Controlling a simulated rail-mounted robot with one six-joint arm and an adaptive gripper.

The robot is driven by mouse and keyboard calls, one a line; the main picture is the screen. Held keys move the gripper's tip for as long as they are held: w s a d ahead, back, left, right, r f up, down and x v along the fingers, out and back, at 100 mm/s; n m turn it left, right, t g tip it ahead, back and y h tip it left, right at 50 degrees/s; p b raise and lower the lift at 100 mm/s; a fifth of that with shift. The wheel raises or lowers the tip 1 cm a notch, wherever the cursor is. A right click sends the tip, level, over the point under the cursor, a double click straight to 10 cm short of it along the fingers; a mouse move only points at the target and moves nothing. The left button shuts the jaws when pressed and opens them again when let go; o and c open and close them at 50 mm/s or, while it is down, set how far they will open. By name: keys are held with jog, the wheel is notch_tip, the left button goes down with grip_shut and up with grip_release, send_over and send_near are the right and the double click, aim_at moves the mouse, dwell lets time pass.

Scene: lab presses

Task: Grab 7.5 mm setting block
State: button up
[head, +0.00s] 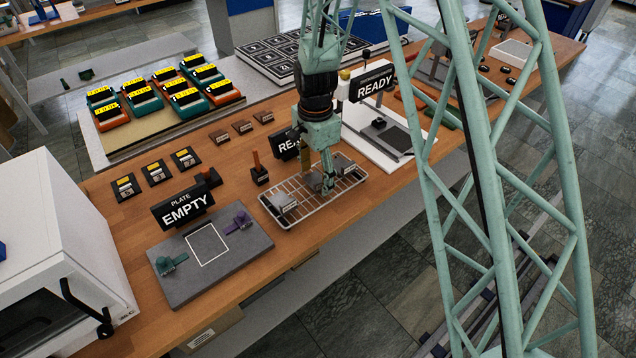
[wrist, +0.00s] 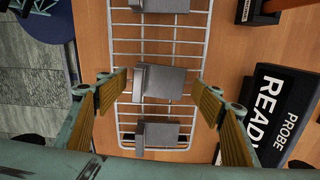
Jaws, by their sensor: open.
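A wire rack (head: 300,212) on the wooden bench holds three grey setting blocks. In the wrist view the rack (wrist: 120,50) shows a far block (wrist: 160,5), a middle block (wrist: 160,82) and a near block (wrist: 158,133). I cannot read any size marking, so I cannot tell which is the 7.5 mm block. My gripper (head: 327,184) is over the rack, pointing down. In the wrist view my gripper (wrist: 161,92) is open and empty, its tan-padded fingers apart on either side of the middle block. I cannot tell the exact height of the tips.
A READY probe sign (wrist: 282,108) stands close to the right finger in the wrist view. A grey plate (head: 240,262) with an EMPTY sign (head: 186,208) lies left of the rack in the head view. A white press base (head: 365,150) stands behind the rack.

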dwell(0.3)
jog(key=c, duration=1)
jog(key=shift+r, duration=0.15)
jog(key=shift+c, duration=0.4)
jog(key=shift+r, duration=1.7)
jog(key=s+d, duration=0.3)
jog(key=s, duration=0.4)
jog(key=s+d+r, duration=0.1)
jog(key=s+d, duration=0.2)
jog(key=s, duration=0.4)
jog(key=shift+s+r, duration=0.15)
jog(key=shift+s, duration=0.2)
jog(key=shift+d, duration=0.1)
